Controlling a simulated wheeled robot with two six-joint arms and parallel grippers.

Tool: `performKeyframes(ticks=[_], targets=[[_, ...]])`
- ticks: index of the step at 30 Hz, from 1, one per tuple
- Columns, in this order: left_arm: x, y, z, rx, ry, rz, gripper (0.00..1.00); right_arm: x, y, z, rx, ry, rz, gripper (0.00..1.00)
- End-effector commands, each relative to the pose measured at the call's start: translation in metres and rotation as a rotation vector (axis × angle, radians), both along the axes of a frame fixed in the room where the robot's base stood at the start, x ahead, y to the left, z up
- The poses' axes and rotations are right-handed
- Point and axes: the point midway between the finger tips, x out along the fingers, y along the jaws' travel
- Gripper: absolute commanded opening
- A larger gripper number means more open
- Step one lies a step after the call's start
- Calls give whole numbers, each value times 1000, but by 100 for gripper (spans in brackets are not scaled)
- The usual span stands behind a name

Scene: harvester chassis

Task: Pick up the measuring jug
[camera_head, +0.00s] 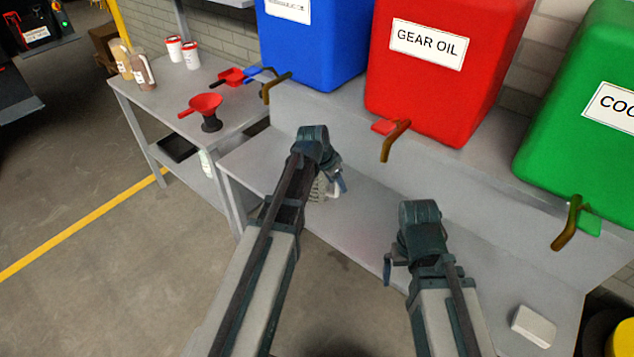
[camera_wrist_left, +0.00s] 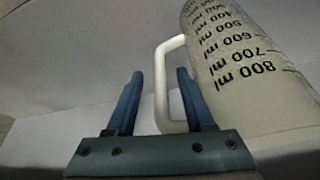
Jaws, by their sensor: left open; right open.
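The measuring jug (camera_wrist_left: 245,75) is whitish and see-through with black millilitre marks, and it has a white handle (camera_wrist_left: 161,88). In the left wrist view my left gripper (camera_wrist_left: 160,78) is open, with the handle's upright bar showing between its two blue fingers. I cannot tell how deep the handle sits between them. In the head view the jug (camera_head: 318,191) is mostly hidden behind my left gripper (camera_head: 338,182), over the grey bench. My right gripper (camera_head: 388,270) is open and empty over the front of the bench, apart from the jug.
Blue (camera_head: 312,45), red gear oil (camera_head: 440,75) and green (camera_head: 590,110) containers with taps stand on a raised ledge behind. A white block (camera_head: 533,326) lies at the bench's right.

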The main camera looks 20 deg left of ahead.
Motion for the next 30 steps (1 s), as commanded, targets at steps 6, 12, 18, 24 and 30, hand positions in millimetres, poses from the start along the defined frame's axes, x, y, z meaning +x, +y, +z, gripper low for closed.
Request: performKeyframes(ticks=[6, 12, 18, 24, 30], targets=[[2, -1, -4, 0, 0, 0, 53, 0, 0, -4, 0, 0, 0, 100], [2, -1, -4, 0, 0, 0, 30, 0, 0, -4, 0, 0, 0, 100], [1, -1, -4, 0, 0, 0, 0, 0, 0, -4, 0, 0, 0, 100], [2, -1, -4, 0, 0, 0, 0, 0, 0, -4, 0, 0, 0, 100], [2, -1, -4, 1, 0, 0, 0, 0, 0, -4, 0, 0, 0, 100]])
